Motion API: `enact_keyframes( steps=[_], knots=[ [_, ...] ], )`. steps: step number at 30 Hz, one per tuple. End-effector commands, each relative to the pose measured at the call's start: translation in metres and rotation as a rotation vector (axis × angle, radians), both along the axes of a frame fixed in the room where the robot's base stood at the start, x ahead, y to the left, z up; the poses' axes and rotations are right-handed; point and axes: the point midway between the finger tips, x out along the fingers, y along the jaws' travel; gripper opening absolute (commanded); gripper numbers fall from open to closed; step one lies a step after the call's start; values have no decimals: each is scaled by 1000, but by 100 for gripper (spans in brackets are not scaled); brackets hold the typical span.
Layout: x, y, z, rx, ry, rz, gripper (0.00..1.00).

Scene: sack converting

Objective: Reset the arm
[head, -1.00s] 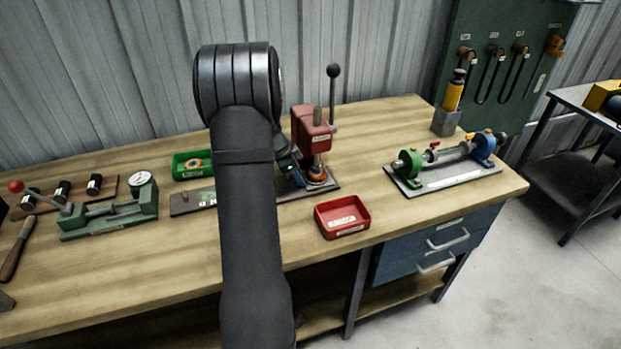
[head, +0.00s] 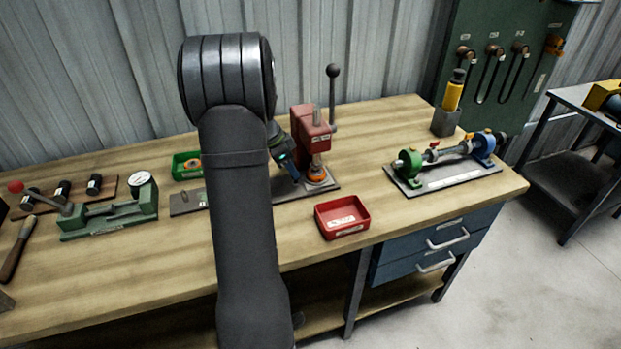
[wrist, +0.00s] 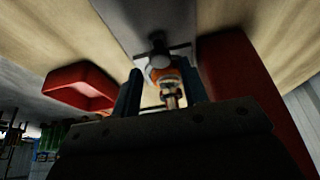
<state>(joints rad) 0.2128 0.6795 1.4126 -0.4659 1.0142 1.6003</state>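My gripper (head: 294,176) shows partly in the head view, just left of the red press (head: 310,130); my own arm hides much of the wrist. In the wrist view, the two dark blue fingers of my gripper (wrist: 161,84) stand apart, with no object seen clamped between them. An orange ring-shaped part (head: 317,179) sits on the press base under the ram. It also shows in the wrist view (wrist: 160,74), beyond the gap between the fingers, with the ram in front of it.
A red tray (head: 342,230) lies at the bench front. A green bin (head: 184,171) with an orange part stands behind my arm's left side. A green gauge fixture (head: 110,217) is on the left, a shaft fixture (head: 440,180) on the right. Bare bench top lies between tray and shaft fixture.

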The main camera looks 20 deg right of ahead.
Motion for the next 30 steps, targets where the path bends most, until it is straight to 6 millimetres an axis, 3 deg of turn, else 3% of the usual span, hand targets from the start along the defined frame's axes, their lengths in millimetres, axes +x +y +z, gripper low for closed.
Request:
enact_keyframes(
  steps=[6,16,30],
  knots=[
    [0,4,9,1,-2,1,40],
    [0,4,8,1,-1,0,40],
    [0,-19,-47,1,0,0,40]
  ],
)
